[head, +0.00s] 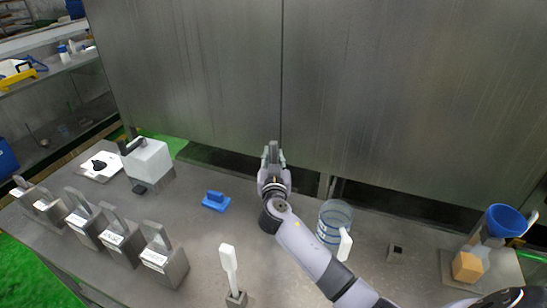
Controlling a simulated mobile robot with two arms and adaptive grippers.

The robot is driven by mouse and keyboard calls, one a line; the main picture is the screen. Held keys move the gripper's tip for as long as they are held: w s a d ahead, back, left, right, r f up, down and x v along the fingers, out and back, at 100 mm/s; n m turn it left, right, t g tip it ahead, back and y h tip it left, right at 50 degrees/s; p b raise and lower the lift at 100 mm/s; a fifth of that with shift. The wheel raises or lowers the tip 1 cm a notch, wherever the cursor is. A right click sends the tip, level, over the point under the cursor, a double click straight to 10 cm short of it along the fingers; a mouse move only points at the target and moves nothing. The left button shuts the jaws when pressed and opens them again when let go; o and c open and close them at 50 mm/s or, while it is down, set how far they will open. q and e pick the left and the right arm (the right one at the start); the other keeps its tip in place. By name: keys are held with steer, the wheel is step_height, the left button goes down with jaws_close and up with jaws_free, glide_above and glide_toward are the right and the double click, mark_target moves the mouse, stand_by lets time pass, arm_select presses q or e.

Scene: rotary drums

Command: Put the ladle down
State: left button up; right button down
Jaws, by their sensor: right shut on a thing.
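My right gripper (272,155) is over the far edge of the bench near the steel panels, its fingers pointing away from me. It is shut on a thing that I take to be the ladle. Only a small dark grey piece shows between the fingers, and the bowl cannot be made out. A white paddle-shaped tool (229,257) stands upright in a small grey holder (236,299) at the front of the bench. My left gripper is not in view.
A blue block-shaped piece (215,201) lies to the left. A blue bowl (505,221) and orange block (467,267) are right. The grey bench (205,232) has bare patches between.

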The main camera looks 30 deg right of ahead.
steer(key=shift+f, duration=0.1)
steer(key=c, duration=1.4)
jaws_free()
steer(key=shift+s+a, duration=0.1)
steer(key=shift+s, duration=0.05)
steer(key=shift+b+v, duration=1.8)
steer(key=shift+v, duration=4.05)
